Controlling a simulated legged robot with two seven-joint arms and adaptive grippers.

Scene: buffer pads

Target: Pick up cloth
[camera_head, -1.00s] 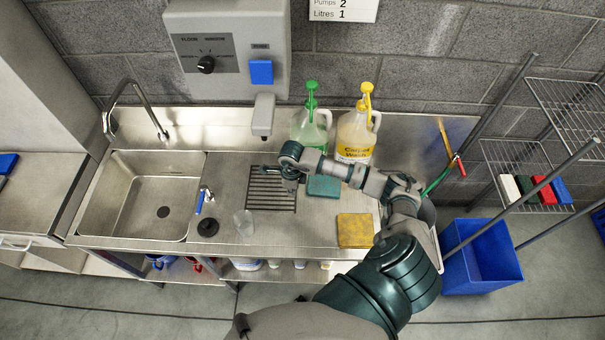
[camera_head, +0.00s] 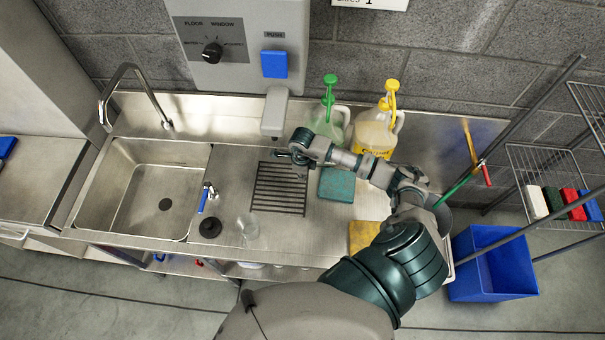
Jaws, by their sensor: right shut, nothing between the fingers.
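A teal cloth or pad (camera_head: 337,186) lies flat on the steel counter, just right of the drain grate. A yellow cloth or pad (camera_head: 361,235) lies nearer the front edge, partly hidden by my right arm. I cannot tell which one is the task's cloth. My right gripper (camera_head: 283,156) is shut and empty over the back of the grate, left of and behind the teal cloth, and apart from both. My left gripper is not in view.
The grate (camera_head: 279,190) is set in the counter. A green-topped bottle (camera_head: 330,122) and a yellow-topped bottle (camera_head: 376,132) stand behind my arm. A clear cup (camera_head: 248,228) and a blue-handled tap (camera_head: 207,198) are left. A sink (camera_head: 150,190) and blue bin (camera_head: 490,262) flank the counter.

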